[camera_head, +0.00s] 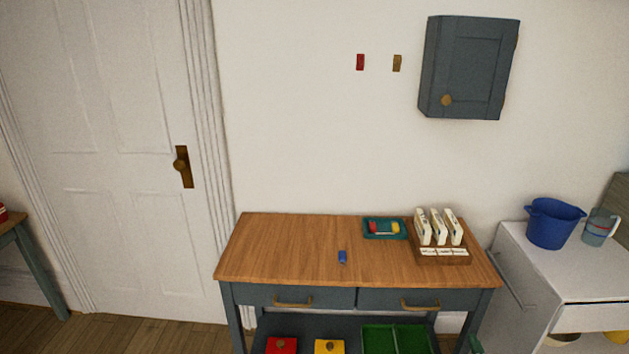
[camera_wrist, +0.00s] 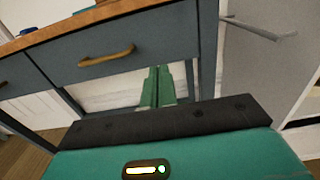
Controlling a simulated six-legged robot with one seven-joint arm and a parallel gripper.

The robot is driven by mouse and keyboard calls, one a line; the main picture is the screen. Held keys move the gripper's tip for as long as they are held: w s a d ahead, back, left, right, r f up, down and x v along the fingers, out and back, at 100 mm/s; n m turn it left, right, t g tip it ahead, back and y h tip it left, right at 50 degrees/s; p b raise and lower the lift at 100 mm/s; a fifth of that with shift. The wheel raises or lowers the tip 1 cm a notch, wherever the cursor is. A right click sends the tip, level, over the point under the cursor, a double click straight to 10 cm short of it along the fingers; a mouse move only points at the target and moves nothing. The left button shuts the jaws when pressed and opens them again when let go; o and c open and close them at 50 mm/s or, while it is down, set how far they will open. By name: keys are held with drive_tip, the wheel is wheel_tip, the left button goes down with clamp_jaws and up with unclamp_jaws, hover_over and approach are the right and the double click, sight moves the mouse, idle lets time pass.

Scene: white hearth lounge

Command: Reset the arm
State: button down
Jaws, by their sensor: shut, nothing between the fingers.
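My gripper (camera_wrist: 158,72) shows in the wrist view, its two green fingers side by side and shut with nothing between them. It is below the drawer front of the wooden-topped table (camera_head: 285,250), near the table's right leg in that view. The table also shows in the wrist view (camera_wrist: 125,47) with a brass drawer handle left of the fingers. I cannot tell whether the fingers touch anything. In the head view, most of the arm is out of sight.
On the tabletop are a blue object (camera_head: 342,257), a teal tray (camera_head: 385,236) and a wooden rack (camera_head: 443,258) of white cards. A red box (camera_head: 281,346) and green tray (camera_head: 372,345) sit below. A white cabinet (camera_head: 535,275) stands right; a wall cabinet (camera_head: 470,68) hangs above.

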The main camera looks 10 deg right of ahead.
drive_tip(key=w+a+r+n+g+y, duration=0.25)
drive_tip(key=a+r+n+y, duration=0.25)
drive_tip(key=a+r+n, duration=0.4)
drive_tip(key=w+a+r+n+g+y, duration=0.1)
drive_tip(key=a+r+n+g+y, duration=0.35)
drive_tip(key=a, duration=0.75)
drive_tip(key=w+a+r+n+g+y, duration=0.2)
drive_tip(key=a+r+n+y, duration=0.3)
drive_tip(key=a+r+n, duration=0.4)
drive_tip(key=s+a+r+n+g+h, duration=0.25)
drive_tip(key=s+a+r+n, duration=0.2)
drive_tip(key=a, duration=0.25)
drive_tip(key=s+a+r+n+g+h, duration=0.1)
drive_tip(key=s+a+r+n+g, duration=0.25)
drive_tip(key=s+a, duration=0.25)
drive_tip(key=s+a+r+n+t+h, duration=0.2)
drive_tip(key=s+r+n+h, duration=0.4)
drive_tip(key=s, duration=0.6)
wheel_tip(320, 180, up, 3)
drive_tip(key=shift+s+r+n+t, duration=0.2)
drive_tip(key=shift+s+n+t, duration=0.3)
drive_tip(key=shift+n, duration=0.75)
drive_tip(key=shift+w, duration=0.1)
